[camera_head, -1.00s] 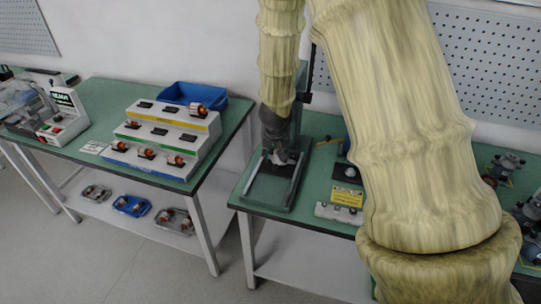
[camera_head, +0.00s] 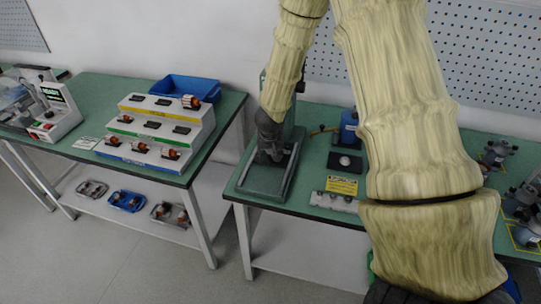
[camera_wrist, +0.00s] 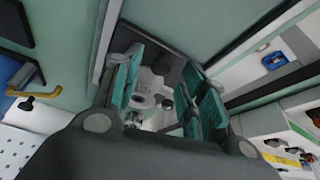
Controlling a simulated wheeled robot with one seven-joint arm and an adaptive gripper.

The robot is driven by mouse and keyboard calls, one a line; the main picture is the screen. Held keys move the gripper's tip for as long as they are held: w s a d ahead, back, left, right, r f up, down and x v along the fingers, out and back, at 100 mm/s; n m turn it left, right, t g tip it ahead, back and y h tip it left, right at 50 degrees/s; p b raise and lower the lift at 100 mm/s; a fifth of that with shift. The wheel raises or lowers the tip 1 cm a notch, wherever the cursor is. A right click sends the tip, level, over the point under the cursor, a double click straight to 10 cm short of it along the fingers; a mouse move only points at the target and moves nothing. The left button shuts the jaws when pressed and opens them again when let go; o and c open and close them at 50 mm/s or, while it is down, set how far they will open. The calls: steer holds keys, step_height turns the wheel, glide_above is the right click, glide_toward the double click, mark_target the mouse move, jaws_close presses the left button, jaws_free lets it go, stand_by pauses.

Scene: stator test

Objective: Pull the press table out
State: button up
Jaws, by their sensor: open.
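The press (camera_head: 264,183) stands at the left front of the middle bench, with a dark grey-green base and two light rails. My gripper (camera_head: 275,156) is over the base, between the rails, and hides much of the press table. In the wrist view my gripper (camera_wrist: 166,98) is open, with teal pads on both fingers. A light grey metal piece with round parts, which looks like part of the press table (camera_wrist: 145,92), shows between the fingers. I cannot tell whether the pads touch it.
A blue bottle (camera_head: 349,128), a black pad with a white disc (camera_head: 345,162) and a yellow label (camera_head: 342,185) are right of the press. The left bench holds a stepped rack (camera_head: 155,130) and a blue bin (camera_head: 187,87). The floor in front is clear.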

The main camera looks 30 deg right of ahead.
steer(key=shift+x, duration=1)
jaws_close()
